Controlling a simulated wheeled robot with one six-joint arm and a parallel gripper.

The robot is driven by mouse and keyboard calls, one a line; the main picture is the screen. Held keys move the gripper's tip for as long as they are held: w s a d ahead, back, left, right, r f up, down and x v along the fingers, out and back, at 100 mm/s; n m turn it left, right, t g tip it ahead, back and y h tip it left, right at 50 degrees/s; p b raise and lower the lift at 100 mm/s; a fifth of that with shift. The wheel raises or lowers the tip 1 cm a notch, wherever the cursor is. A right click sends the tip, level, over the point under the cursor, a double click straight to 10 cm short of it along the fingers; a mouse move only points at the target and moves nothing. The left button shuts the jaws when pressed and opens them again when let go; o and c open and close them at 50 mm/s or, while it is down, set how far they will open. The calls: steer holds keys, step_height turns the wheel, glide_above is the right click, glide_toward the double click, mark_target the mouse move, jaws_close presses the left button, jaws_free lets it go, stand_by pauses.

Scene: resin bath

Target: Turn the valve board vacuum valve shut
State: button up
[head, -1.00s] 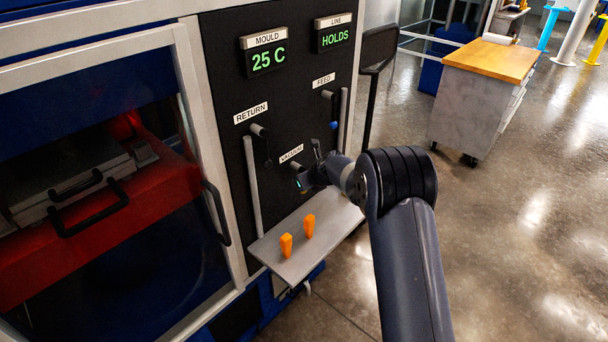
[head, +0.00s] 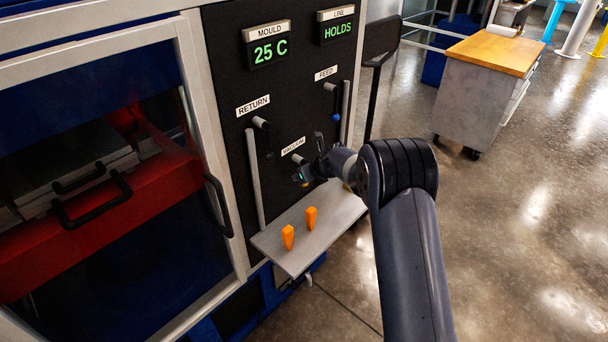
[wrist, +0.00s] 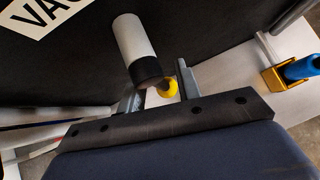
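The vacuum valve (head: 297,158) sits low on the black valve board (head: 225,70), under its VACUUM label. In the wrist view the valve (wrist: 134,40) is a pale grey stub with a black collar, and a yellow knob (wrist: 169,87) shows beyond the collar. My gripper (head: 309,161) is at the valve. In the wrist view my gripper's fingers (wrist: 158,92) stand apart, with the yellow knob between them, nearer the right finger. I cannot tell whether they touch it. The valve's lever is mostly hidden by the gripper.
The return valve (head: 261,123) and the feed valve (head: 331,88) with a blue knob are above. A grey shelf (head: 290,250) with two orange pegs (head: 288,237) juts out below my gripper. The displays read 25 C and HOLDS. A wheeled cabinet (head: 480,90) stands on open floor at right.

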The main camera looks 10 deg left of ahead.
steer(key=shift+r, duration=0.1)
steer(key=v, duration=1)
steer(key=shift+s+d+r+b, duration=0.2)
steer(key=shift+s+b, duration=0.1)
steer(key=shift+b, duration=0.15)
steer(key=x, duration=1.1)
steer(key=shift+w+p, duration=0.1)
steer(key=shift+p, duration=0.3)
steer(key=shift+r, duration=0.1)
steer(key=shift+d, duration=0.1)
